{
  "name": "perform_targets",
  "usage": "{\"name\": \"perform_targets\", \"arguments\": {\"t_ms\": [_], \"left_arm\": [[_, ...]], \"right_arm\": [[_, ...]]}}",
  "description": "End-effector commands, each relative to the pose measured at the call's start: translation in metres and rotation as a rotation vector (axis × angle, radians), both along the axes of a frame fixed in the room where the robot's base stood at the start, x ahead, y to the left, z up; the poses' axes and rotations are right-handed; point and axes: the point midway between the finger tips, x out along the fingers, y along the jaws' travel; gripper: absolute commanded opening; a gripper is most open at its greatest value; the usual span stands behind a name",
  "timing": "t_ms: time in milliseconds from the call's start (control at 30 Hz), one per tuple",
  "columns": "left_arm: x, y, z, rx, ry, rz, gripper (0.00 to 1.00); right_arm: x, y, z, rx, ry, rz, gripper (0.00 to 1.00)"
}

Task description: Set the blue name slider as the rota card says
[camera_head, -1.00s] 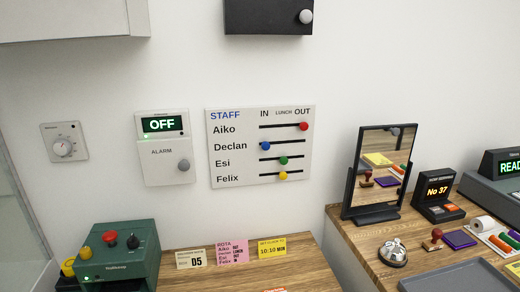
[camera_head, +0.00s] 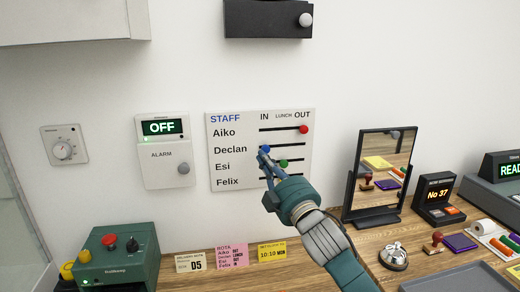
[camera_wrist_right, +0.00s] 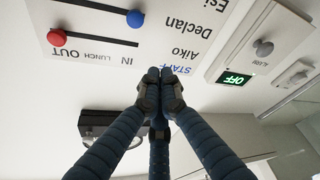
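The white staff board (camera_head: 225,175) hangs on the wall with name rows and slots marked IN, LUNCH and OUT. The blue slider (camera_head: 265,149) is in Declan's row at the IN end; it also shows in the right wrist view (camera_wrist_right: 135,18). The pink rota card (camera_head: 231,256) stands on the wooden top below; its small print seems to give Declan LUNCH. My right gripper (camera_head: 264,158) is in front of the board, overlapping the blue slider's lower edge. In the wrist view its fingertips (camera_wrist_right: 160,82) are together, empty, and apart from the blue slider. My left gripper is out of view.
The red slider (camera_head: 303,129) is at OUT, the green slider (camera_head: 284,164) near LUNCH. My right gripper hides the yellow one. The alarm box (camera_head: 167,165) is left of the board. A mirror (camera_head: 359,190) and bell (camera_head: 394,255) stand right of my arm.

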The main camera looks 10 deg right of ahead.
Motion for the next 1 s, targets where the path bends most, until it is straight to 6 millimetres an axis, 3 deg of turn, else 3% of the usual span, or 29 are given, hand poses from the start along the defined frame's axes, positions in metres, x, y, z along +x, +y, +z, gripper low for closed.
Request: {"name": "perform_targets", "arguments": {"t_ms": [167, 567, 733, 1000], "left_arm": [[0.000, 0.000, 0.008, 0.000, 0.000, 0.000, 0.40], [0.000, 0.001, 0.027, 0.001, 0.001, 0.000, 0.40], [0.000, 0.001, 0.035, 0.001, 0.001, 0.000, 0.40], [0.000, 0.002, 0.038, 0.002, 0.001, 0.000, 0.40]], "right_arm": [[0.020, 0.006, 0.009, 0.000, -0.002, 0.001, 0.00], [0.092, 0.027, 0.026, 0.001, 0.001, 0.000, 0.00], [0.093, 0.008, 0.006, -0.002, 0.004, -0.002, 0.00], [0.093, -0.002, -0.005, 0.001, 0.001, 0.000, 0.00]]}}
